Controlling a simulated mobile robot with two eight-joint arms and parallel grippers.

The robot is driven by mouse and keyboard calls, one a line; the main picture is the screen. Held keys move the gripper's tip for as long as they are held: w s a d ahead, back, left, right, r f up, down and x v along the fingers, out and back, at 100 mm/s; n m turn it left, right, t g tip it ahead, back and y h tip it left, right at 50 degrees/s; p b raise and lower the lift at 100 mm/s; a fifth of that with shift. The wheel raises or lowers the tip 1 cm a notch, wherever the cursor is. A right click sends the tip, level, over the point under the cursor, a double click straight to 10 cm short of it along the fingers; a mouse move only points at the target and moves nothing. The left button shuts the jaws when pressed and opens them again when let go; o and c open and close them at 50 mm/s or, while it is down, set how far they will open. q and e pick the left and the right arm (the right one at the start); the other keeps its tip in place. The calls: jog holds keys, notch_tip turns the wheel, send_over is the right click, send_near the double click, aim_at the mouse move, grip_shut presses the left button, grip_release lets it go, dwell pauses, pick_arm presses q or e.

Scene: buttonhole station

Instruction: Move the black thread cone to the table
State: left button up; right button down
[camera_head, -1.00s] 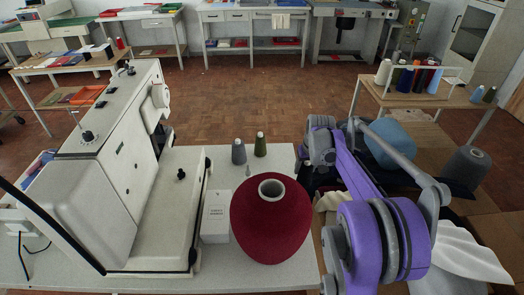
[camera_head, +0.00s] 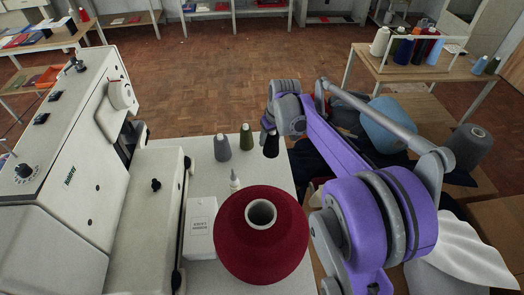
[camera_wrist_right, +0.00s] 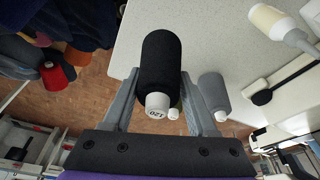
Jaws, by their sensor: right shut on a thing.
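The black thread cone (camera_head: 271,146) is upright or nearly so at the far right part of the pale sewing table (camera_head: 165,141), right of a green cone. It shows large in the right wrist view (camera_wrist_right: 160,62), between the two grey fingers. My right gripper (camera_head: 268,126) is shut on it; the fingers are mostly hidden in the head view. The cone appears over the tabletop near its edge. I cannot tell whether its base touches the top. My left gripper is not in view.
A grey cone (camera_head: 222,148) and a green cone (camera_head: 246,137) stand close left of the black one. A small white bottle (camera_head: 234,182), a white box (camera_head: 200,228) and a large red cone (camera_head: 262,240) are nearer. The sewing machine (camera_head: 70,160) fills the left.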

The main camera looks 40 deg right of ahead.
aim_at(275, 137)
jog(key=shift+f, duration=3.25)
jog(key=shift+f+b, duration=0.1)
jog(key=shift+b, duration=0.2)
jog(key=shift+c, duration=1)
grip_release()
jog(key=p+v, duration=0.1)
jog(key=v, duration=1.1)
